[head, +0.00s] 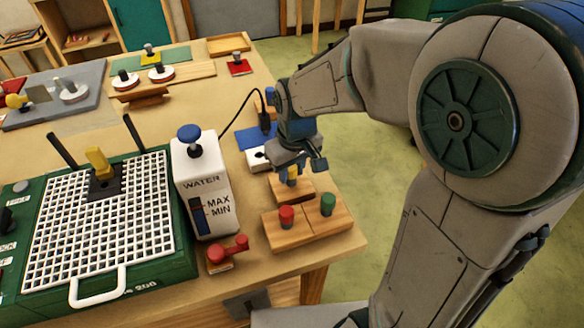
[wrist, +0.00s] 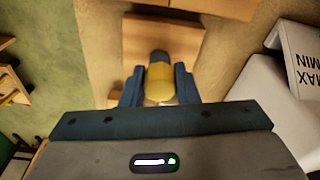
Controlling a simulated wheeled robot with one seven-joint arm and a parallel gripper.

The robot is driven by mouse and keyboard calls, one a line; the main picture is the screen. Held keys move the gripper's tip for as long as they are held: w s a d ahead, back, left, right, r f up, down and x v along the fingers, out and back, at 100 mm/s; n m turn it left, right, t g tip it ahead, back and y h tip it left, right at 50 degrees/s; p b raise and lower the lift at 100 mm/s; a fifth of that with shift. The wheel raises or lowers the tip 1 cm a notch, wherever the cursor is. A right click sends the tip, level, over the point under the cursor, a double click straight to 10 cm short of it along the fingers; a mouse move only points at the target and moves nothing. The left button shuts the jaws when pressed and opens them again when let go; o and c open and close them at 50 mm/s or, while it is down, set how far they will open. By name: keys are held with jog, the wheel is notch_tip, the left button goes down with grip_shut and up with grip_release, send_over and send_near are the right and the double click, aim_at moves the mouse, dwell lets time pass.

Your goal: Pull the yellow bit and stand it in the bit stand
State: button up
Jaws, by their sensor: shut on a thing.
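My gripper (head: 291,172) is shut on the yellow bit (wrist: 160,82), a short yellow cylinder with a dark end, between its two blue fingers. In the head view it is low over a small wooden block (head: 303,188); that block also shows in the wrist view (wrist: 185,38). I cannot tell whether the bit touches the block or is clear of it. Just in front is a wooden bit stand (head: 305,231) with a red bit (head: 286,216) and a green bit (head: 327,204) standing upright in it.
A white water bottle (head: 215,213) with a blue knob stands left of the stand. A small red part (head: 228,254) lies in front of it. A green grinder (head: 188,254) with a white grid fills the left. The table's right edge is close to the stand.

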jog(key=shift+f, duration=0.2)
jog(key=o, duration=1)
jog(key=r, duration=0.4)
jog(key=s+r, duration=0.1)
jog(key=r, duration=0.8)
jog(key=shift+s+d+r, duration=0.2)
jog(key=shift+d+r, duration=0.2)
